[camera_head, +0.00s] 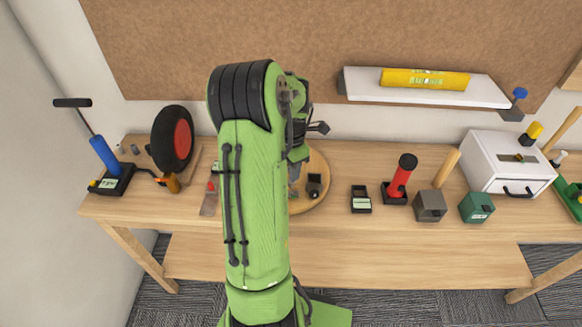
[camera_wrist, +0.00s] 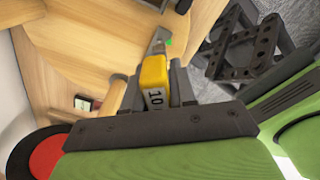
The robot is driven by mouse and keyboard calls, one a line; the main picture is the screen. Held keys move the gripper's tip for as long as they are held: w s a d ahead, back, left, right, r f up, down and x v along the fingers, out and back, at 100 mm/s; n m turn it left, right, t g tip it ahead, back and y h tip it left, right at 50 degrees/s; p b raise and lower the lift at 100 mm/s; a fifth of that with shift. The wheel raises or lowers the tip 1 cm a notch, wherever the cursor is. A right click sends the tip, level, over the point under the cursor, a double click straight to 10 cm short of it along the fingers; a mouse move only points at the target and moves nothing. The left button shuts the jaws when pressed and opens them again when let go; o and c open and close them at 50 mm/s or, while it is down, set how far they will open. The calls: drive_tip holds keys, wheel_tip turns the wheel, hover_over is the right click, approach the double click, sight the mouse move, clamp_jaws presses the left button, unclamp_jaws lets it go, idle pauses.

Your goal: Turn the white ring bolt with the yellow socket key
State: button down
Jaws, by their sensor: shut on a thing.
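The yellow socket key (camera_wrist: 154,72), marked "10", is between the two dark fingers of my gripper (camera_wrist: 156,90) in the wrist view. My gripper is shut on it. A grey metal piece (camera_wrist: 157,42) shows beyond the key's far end; I cannot tell whether it touches the key. I cannot make out the white ring bolt in either view. In the head view my green arm covers the middle of the bench and hides my gripper and the key.
A round wooden board (camera_head: 319,164) bearing a small dark block (camera_head: 314,185) shows right of my arm. A red-hubbed wheel (camera_head: 172,140) and a blue pump (camera_head: 104,154) stand left. A red cylinder (camera_head: 401,178), grey block (camera_head: 430,205) and white drawer box (camera_head: 505,165) stand right.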

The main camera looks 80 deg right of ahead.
drive_tip(key=shift+f+b, duration=1.65)
drive_tip(key=shift+f, duration=0.45)
drive_tip(key=n+b, duration=0.2)
drive_tip(key=n, duration=0.3)
drive_tip(key=shift+n, duration=0.3)
drive_tip(key=n+b, duration=0.1)
drive_tip(key=n, duration=0.3)
drive_tip(key=shift+s+b, duration=0.1)
drive_tip(key=shift+b, duration=0.25)
drive_tip(key=shift+r+n, duration=0.1)
drive_tip(key=shift+n, duration=0.4)
